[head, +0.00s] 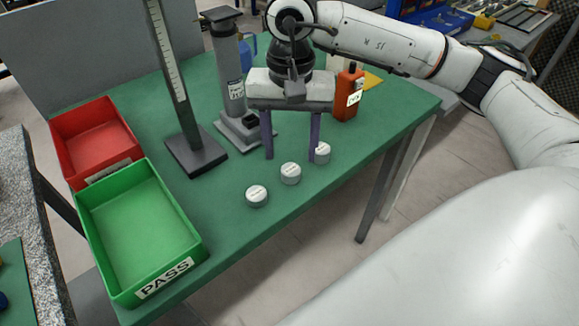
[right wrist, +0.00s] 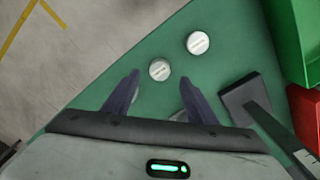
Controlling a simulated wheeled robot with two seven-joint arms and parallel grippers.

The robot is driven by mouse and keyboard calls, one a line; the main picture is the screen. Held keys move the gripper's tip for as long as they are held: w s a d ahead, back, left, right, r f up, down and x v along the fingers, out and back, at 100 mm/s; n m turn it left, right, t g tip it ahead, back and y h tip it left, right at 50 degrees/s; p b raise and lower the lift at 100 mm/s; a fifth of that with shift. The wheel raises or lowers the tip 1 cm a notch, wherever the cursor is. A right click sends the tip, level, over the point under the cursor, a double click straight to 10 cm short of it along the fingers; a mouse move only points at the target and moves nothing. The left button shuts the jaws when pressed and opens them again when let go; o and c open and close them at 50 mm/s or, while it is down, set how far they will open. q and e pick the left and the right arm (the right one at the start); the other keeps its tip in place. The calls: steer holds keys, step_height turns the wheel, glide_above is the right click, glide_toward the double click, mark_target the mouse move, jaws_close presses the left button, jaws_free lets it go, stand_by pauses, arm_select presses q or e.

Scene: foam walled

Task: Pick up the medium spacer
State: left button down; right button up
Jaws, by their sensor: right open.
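Three round grey spacers with pale labelled tops stand in a slanting row on the green table: a left one (head: 257,197), a middle one (head: 290,174) and a right one (head: 323,154). The labels are too small to read, so I cannot tell which is medium. My right gripper (head: 291,157) is open and empty, pointing down over the table behind the middle spacer. One finger partly overlaps the right spacer. In the right wrist view, the middle spacer (right wrist: 160,69) shows just beyond the fingertips and the left spacer (right wrist: 198,42) farther off. My left gripper is out of view.
A green PASS bin (head: 190,240) and a red bin (head: 66,160) stand at the left. A scaled column stand (head: 196,151) and a grey gauge stand (head: 232,90) are behind the spacers. An orange bottle (head: 347,95) stands behind the right spacer. The table's front edge is close.

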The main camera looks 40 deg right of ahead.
mark_target(291, 169)
step_height(291, 169, down, 4)
steer(key=shift+s+f+p, duration=0.1)
steer(key=shift+f+p, duration=0.15)
steer(key=shift+p, duration=0.2)
steer(key=shift+f, duration=0.45)
steer(key=c, duration=1.1)
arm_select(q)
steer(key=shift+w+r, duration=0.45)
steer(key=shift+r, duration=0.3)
arm_select(e)
steer(key=shift+c, duration=0.4)
steer(key=shift+r, duration=0.1)
